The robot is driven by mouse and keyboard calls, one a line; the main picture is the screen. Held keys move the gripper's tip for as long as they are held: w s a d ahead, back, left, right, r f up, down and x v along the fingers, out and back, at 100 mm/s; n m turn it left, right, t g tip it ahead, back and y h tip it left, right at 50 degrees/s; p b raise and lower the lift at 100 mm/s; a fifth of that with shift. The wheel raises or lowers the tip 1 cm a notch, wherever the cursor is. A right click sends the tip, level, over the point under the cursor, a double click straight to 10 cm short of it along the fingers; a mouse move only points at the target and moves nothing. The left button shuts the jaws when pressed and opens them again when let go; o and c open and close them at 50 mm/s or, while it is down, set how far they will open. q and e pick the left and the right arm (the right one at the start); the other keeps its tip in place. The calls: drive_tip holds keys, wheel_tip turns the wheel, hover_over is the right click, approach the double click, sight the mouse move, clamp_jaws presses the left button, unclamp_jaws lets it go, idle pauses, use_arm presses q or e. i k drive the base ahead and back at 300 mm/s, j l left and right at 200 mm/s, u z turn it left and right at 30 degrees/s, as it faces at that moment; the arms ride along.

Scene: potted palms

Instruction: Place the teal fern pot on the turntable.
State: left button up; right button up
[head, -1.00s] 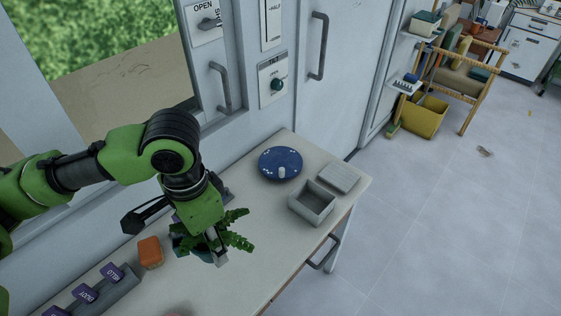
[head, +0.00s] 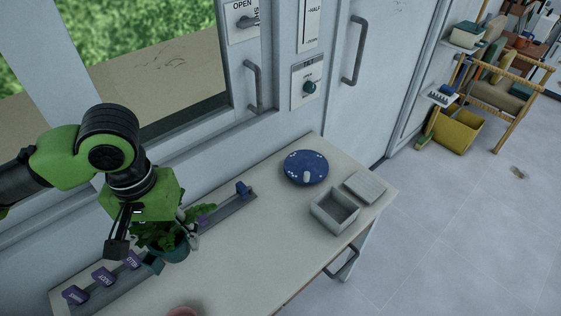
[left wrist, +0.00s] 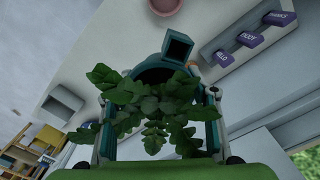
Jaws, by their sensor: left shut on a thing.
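The teal fern pot (head: 177,251) with its leafy green fern (head: 152,233) is held in my left gripper (head: 172,240), over the left part of the bench. In the left wrist view the fern (left wrist: 152,105) hides much of the teal pot (left wrist: 160,72), which sits between the gripper's fingers (left wrist: 160,125). I cannot tell how far the pot is above the bench. The turntable (head: 305,165) is a blue disc with white marks and a pale peg, well to the right of the pot, with nothing on it. My right gripper is not in view.
A grey open box (head: 335,210) and a grey slab (head: 365,187) lie right of the turntable. A rail with purple labelled blocks (head: 103,277) runs along the bench's back. A pinkish round thing (head: 183,311) is at the front. The bench middle is clear.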

sight(304, 163)
drive_tip(key=i+l+u, duration=0.2)
drive_tip(key=l, duration=0.2)
drive_tip(key=i+l+u, duration=0.15)
drive_tip(key=l, duration=0.25)
drive_tip(key=l+u, duration=0.2)
drive_tip(key=l, duration=0.2)
drive_tip(key=i+l+u, duration=0.15)
drive_tip(key=l, duration=0.75)
drive_tip(key=i+l, duration=0.15)
drive_tip(key=l, duration=0.3)
